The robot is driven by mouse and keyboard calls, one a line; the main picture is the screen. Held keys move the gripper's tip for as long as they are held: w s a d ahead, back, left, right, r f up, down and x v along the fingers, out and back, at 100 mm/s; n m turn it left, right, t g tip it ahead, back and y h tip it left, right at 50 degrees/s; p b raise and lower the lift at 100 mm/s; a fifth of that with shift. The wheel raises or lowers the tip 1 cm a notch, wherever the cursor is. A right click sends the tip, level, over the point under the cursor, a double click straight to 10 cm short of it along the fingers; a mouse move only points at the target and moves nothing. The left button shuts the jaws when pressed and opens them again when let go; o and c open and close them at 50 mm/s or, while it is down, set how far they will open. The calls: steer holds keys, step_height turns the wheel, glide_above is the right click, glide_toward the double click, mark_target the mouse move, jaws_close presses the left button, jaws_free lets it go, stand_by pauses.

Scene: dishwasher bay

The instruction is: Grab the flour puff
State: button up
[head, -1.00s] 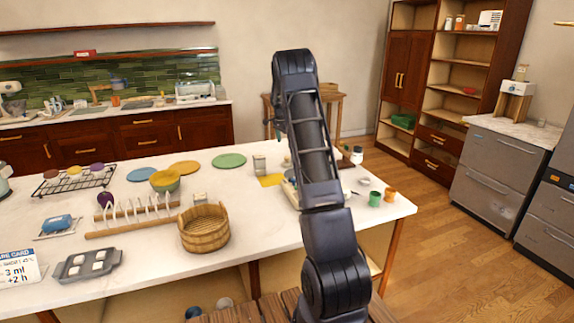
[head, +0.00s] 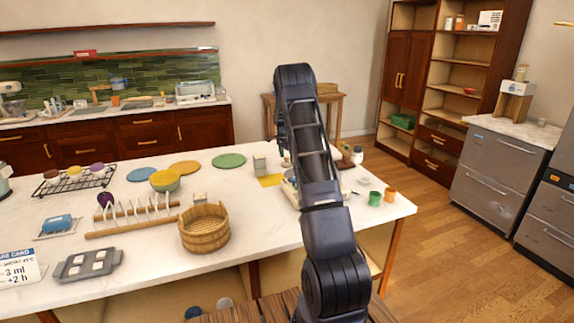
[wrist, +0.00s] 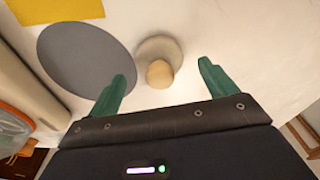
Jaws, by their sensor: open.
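In the wrist view, a round pale puff with a tan knob (wrist: 159,74) lies on the white counter, and I take it to be the flour puff. My gripper (wrist: 163,72) is open, with one green finger on each side of the knob. The fingers appear apart from the puff, and nothing is held.
A dark grey disc (wrist: 85,62) lies close left of the puff, near the left finger. A yellow sheet (wrist: 55,10) is beyond it. Green (head: 375,198) and orange (head: 389,195) cups stand right of my arm. A wooden tub (head: 204,232) stands left.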

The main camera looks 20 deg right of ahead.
steer(key=f, duration=0.2)
steer(key=shift+d+f, duration=0.2)
steer(key=shift+f, duration=0.2)
steer(key=c, duration=1.1)
